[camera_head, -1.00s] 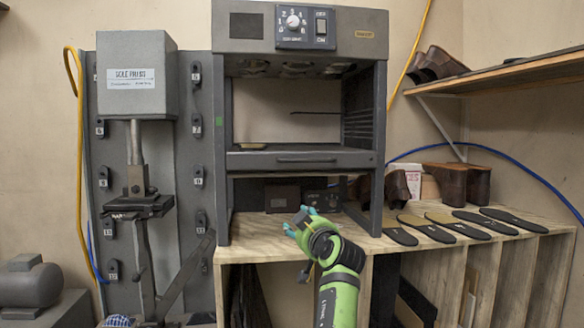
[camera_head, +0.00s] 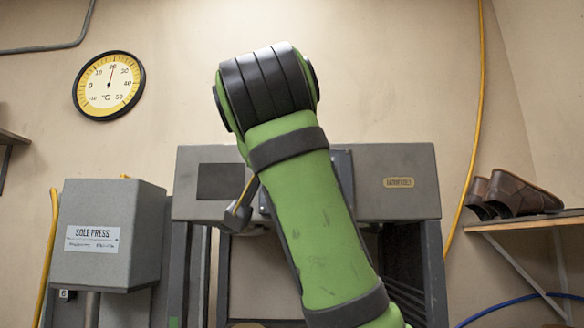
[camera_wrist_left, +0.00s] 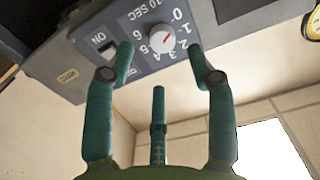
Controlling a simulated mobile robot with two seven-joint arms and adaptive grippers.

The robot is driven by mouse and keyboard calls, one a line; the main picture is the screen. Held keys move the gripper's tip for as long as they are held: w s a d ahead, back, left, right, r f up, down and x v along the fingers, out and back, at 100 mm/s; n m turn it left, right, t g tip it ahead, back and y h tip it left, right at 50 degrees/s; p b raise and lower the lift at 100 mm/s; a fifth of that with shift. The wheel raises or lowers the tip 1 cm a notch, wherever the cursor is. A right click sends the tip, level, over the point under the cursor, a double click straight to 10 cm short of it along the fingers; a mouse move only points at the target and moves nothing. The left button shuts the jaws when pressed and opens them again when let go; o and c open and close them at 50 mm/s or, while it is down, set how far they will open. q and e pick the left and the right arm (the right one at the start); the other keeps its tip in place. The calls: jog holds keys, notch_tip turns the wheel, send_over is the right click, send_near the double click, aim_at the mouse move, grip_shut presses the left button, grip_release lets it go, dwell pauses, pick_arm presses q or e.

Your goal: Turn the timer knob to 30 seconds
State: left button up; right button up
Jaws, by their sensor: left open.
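The timer knob (camera_wrist_left: 161,39) is a white round dial with a red mark on a dark panel (camera_wrist_left: 125,35), shown tilted in the left wrist view. Numbers ring it, and lettering with "10 SEC" runs beside them. The red mark points to the picture's upper right, toward the 0 and 1; I cannot tell exactly which. My left gripper (camera_wrist_left: 160,62) is open, its teal fingers spread below the knob with two tips to either side in the picture. No finger visibly touches the knob. In the head view my green arm hides the knob and most of its panel.
An ON switch (camera_wrist_left: 105,50) sits left of the knob in the wrist view. The grey machine housing (camera_head: 400,165) shows behind my arm in the head view. The sole press (camera_head: 110,240) stands left; a shelf with brown shoes (camera_head: 520,195) is at right.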

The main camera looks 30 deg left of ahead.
pick_arm(q)
jog(key=p+x, duration=0.2)
jog(key=x, duration=0.3)
jog(key=shift+w+a+p, duration=0.2)
jog(key=shift+a+p, duration=0.05)
jog(key=shift+p, duration=0.1)
jog(key=shift+s, duration=0.2)
jog(key=c, duration=1.1)
grip_shut()
pick_arm(e)
jog(key=r, duration=0.1)
jog(key=s+r, duration=0.1)
jog(key=r, duration=0.1)
jog(key=shift+s+d, duration=0.25)
jog(key=shift+s, duration=0.05)
